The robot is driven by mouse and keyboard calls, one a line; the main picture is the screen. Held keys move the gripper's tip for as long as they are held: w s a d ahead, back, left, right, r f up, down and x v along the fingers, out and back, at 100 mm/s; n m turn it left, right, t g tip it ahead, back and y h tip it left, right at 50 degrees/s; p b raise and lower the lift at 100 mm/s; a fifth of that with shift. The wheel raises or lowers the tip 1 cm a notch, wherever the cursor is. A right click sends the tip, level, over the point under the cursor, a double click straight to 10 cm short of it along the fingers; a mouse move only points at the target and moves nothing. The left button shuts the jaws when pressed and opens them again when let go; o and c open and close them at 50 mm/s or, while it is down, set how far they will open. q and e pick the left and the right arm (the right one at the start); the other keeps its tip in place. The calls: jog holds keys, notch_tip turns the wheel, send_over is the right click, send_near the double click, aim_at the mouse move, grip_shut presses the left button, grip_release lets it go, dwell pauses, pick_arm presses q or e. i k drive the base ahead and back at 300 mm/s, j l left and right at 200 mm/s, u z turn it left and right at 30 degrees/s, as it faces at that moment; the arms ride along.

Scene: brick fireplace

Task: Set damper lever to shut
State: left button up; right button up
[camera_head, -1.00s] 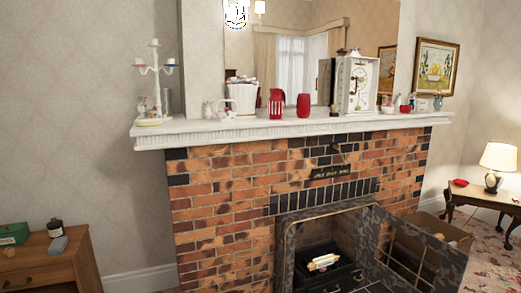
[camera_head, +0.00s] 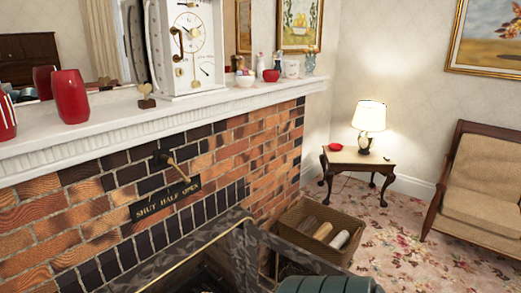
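The damper lever (camera_head: 174,168) sticks out from the dark bricks below the mantel. It has a dark pivot and a thin brass-coloured rod that slants down and to the right. Its tip is near the OPEN end of the label plate (camera_head: 165,198). The plate is black with gold words reading SHUT, HALF, OPEN from left to right. Neither of my grippers shows in this view, and nothing touches the lever.
The white mantel shelf (camera_head: 130,122) juts out above the lever, bearing red vases and a white clock (camera_head: 185,45). Below is the fireplace's open metal door frame (camera_head: 245,255). A crate (camera_head: 285,235) of rolls stands right, near a lamp table (camera_head: 350,158). Carpet lies beyond.

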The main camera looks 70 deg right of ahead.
aim_at(165, 158)
jog(key=k+l+z, duration=0.1)
jog(key=l+z, duration=0.2)
jog(key=l, duration=0.4)
jog(key=l+z, duration=0.35)
jog(key=l, duration=0.3)
jog(key=l+u, duration=0.35)
jog(key=u, duration=0.15)
jog(key=k+l+u, duration=0.2)
jog(key=u, duration=0.25)
jog(key=l, duration=0.1)
